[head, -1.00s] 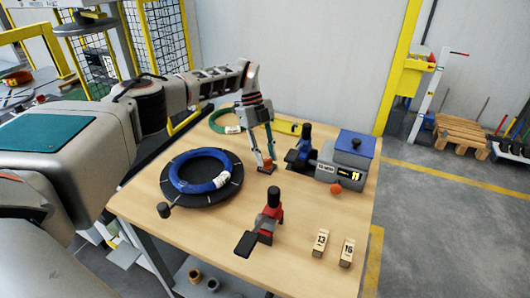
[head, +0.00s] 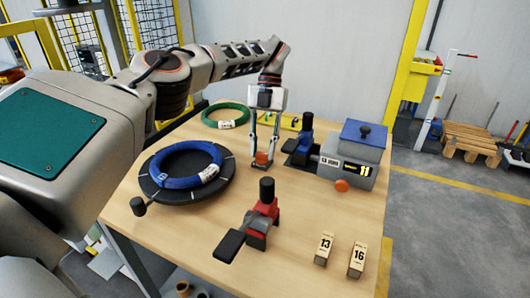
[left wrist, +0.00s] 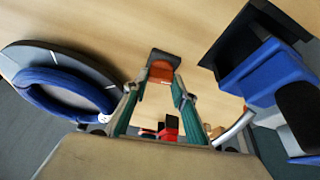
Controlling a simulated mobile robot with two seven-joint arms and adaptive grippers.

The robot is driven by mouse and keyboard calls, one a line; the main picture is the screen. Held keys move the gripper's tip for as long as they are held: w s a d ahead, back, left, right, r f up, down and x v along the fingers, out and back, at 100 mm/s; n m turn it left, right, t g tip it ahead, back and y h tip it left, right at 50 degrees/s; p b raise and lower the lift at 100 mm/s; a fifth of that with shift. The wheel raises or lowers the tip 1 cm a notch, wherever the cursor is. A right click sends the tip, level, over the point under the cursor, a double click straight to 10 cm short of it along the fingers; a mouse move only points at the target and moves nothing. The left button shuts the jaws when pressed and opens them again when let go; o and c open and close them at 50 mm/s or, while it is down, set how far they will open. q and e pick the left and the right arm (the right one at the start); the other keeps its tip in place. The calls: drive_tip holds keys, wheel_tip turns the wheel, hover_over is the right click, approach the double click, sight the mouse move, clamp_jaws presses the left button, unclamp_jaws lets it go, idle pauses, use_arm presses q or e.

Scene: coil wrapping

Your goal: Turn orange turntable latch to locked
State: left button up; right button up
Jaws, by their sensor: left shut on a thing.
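The orange latch (head: 262,157) stands on the table, right of the black turntable (head: 228,186). It also shows in the left wrist view as an orange block (left wrist: 161,71) with a dark end. My left gripper (head: 263,161) points down over the latch, one finger on each side of it, and is shut on it. The left gripper's fingers (left wrist: 154,86) flank the latch in the left wrist view too. A blue coil (head: 178,164) with a white label lies on the turntable. The latch's locked or unlocked state cannot be read. My right gripper is not in view.
A blue-handled clamp (head: 301,145) and a grey machine with a blue lid (head: 364,140) stand right of the latch. A red clamp (head: 259,227) stands in front. Blocks marked 13 (head: 324,248) and 16 (head: 357,257) lie front right. A green coil (head: 226,117) lies behind.

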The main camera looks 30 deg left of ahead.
use_arm(q)
drive_tip(key=shift+f+m+y+b, duration=0.1)
drive_tip(key=shift+m+y+b, duration=0.3)
drive_tip(key=shift+m, duration=0.7)
drive_tip(key=o, duration=1.1)
wheel_tip(320, 180, up, 10)
